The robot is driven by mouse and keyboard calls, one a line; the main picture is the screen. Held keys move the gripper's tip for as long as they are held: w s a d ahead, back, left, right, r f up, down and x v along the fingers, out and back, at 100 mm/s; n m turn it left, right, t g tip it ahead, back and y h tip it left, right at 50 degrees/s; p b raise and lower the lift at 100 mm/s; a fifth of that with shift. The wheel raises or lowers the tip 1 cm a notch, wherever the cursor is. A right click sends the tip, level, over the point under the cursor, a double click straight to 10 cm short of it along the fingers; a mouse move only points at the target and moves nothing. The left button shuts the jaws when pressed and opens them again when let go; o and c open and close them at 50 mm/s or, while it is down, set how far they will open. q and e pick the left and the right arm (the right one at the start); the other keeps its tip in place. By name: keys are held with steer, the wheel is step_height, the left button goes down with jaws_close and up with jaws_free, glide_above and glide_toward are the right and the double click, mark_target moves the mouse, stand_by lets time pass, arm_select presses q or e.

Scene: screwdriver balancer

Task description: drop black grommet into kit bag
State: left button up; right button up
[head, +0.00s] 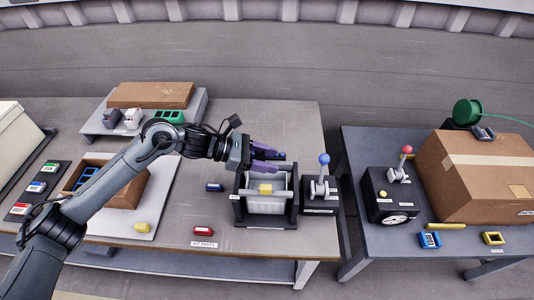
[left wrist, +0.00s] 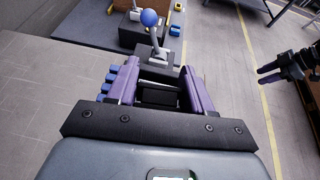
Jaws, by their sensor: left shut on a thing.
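My left gripper (head: 282,161) reaches in from the left, above the back of a black frame. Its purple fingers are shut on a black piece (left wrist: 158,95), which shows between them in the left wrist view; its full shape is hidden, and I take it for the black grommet. The black frame (head: 238,211) stands near the table's front edge. A pale, open-topped pouch (head: 266,206), seemingly the kit bag, sits in it, with a yellow piece (head: 265,188) at its top. My right gripper (left wrist: 268,73) shows at the right of the left wrist view, its fingers apart and empty.
A blue-knobbed lever (head: 324,160) stands right of the frame. A blue piece (head: 214,187), a red piece (head: 203,231) and a yellow piece (head: 142,228) lie to its left. A gap separates this table from the right table, which holds a large cardboard box (head: 475,180).

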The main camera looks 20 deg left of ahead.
arm_select(q)
step_height(320, 180, down, 3)
steer(key=shift+d+r, duration=0.1)
steer(key=shift+r, duration=0.05)
steer(key=o, duration=1.1)
steer(key=v, duration=0.9)
steer(key=shift+v, duration=0.9)
